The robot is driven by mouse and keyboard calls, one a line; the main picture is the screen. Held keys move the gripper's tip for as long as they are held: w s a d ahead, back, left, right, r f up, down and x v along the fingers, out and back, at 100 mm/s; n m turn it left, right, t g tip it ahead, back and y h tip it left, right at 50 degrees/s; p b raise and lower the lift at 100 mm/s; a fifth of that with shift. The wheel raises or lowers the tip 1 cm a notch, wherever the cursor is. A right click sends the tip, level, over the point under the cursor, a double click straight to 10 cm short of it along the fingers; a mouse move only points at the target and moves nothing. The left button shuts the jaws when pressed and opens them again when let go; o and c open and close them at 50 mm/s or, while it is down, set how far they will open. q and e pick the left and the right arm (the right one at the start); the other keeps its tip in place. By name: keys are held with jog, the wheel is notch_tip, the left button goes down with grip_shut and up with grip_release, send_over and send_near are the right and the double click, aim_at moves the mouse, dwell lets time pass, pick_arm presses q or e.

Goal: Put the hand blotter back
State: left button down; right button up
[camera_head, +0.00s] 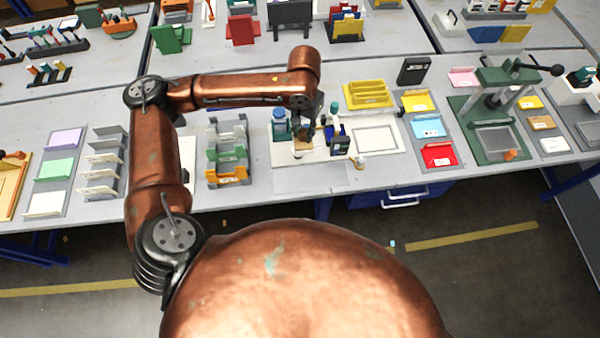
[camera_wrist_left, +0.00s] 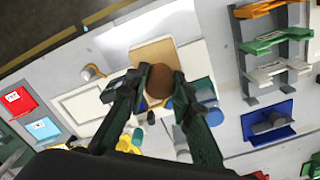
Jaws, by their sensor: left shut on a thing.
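My left gripper (camera_head: 318,122) is above the white plotter board (camera_head: 290,158) in the head view. In the left wrist view its two dark green fingers (camera_wrist_left: 160,93) are closed around a round brown knob (camera_wrist_left: 160,80). I take this knob for the handle of the hand blotter. A tan, flat wooden piece (camera_wrist_left: 152,53) shows just beyond the knob and looks like part of the blotter. A small tan patch (camera_head: 308,132) shows under the gripper in the head view. The fingers hide the contact, and I cannot tell whether the blotter touches the board. My right gripper is out of view.
A white framed tray (camera_head: 378,140) and a small round stamp-like piece (camera_head: 359,161) lie right of the board. A rack (camera_head: 228,175) with orange and green holders stands left. A blue bottle (camera_head: 279,122) and a dark bottle (camera_head: 340,143) stand close to the gripper.

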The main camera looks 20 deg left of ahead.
pick_arm(q)
jog(key=s+d+f+m+p, duration=0.2)
jog(key=s+f+m+p, duration=0.2)
jog(key=s+m, duration=0.55)
jog(key=s+d+f+m+p, duration=0.25)
jog(key=s+f+m, duration=0.35)
jog(key=m, duration=0.6)
jog(key=w+a+f, duration=0.2)
jog(key=w+a, duration=0.1)
jog(key=w+a+f, duration=0.3)
jog(key=a, duration=0.1)
jog(key=w+a+f+p, duration=0.1)
jog(key=w+a+f, duration=0.2)
jog(key=shift+w+a+f, duration=0.1)
jog(key=shift+a+f, duration=0.05)
jog(key=shift+w+a+f+p, duration=0.1)
jog(key=shift+f+p, duration=0.2)
jog(key=shift+f, duration=1.35)
